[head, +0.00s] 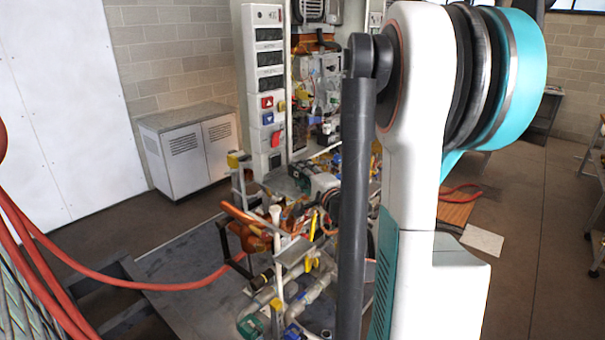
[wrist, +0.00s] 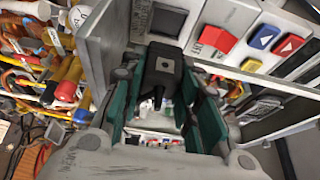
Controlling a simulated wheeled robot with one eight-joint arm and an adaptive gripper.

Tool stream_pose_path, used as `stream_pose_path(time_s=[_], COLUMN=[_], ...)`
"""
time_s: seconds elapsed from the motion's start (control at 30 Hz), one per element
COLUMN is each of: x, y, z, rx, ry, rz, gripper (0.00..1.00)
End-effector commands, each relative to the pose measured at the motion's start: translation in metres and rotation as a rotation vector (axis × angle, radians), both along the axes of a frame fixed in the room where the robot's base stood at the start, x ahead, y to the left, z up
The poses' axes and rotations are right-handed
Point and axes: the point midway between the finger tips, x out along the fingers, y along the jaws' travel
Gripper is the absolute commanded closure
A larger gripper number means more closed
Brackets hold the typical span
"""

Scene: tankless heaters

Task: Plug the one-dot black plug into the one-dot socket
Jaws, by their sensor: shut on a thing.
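My gripper (wrist: 163,92) shows in the wrist view, its two green-padded fingers on either side of a black plug (wrist: 162,66). It is shut on this plug, which has a small light square mark on its face. No dot count is readable on it. Beyond the plug, in the upper middle, a grey panel carries a dark recessed opening (wrist: 168,20), perhaps a socket; its dots cannot be read. The plug appears just below this opening; whether they touch cannot be told. In the head view my arm blocks the centre right, and neither gripper nor plug is visible there.
A tall white control column (head: 264,60) stands left of my arm, with blue and red buttons and a red switch (wrist: 217,38). Cluttered pipes and hoses (head: 270,235) lie below it. A grey cabinet (head: 190,145) stands at left.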

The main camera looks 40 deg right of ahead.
Motion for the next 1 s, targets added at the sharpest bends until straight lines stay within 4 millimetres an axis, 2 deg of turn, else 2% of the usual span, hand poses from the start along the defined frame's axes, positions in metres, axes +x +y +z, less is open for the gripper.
stream_pose_path(time_s=[0.33, 0.8, 1.0], x=[0.006, 0.045, 0.055], y=[0.001, 0.004, 0.004], z=[0.0, 0.0, 0.0], rx=[0.0, 0.0, 0.0], ry=[0.0, 0.0, 0.0], rz=[0.002, 0.002, 0.001], gripper=[0.92, 0.92, 0.92])
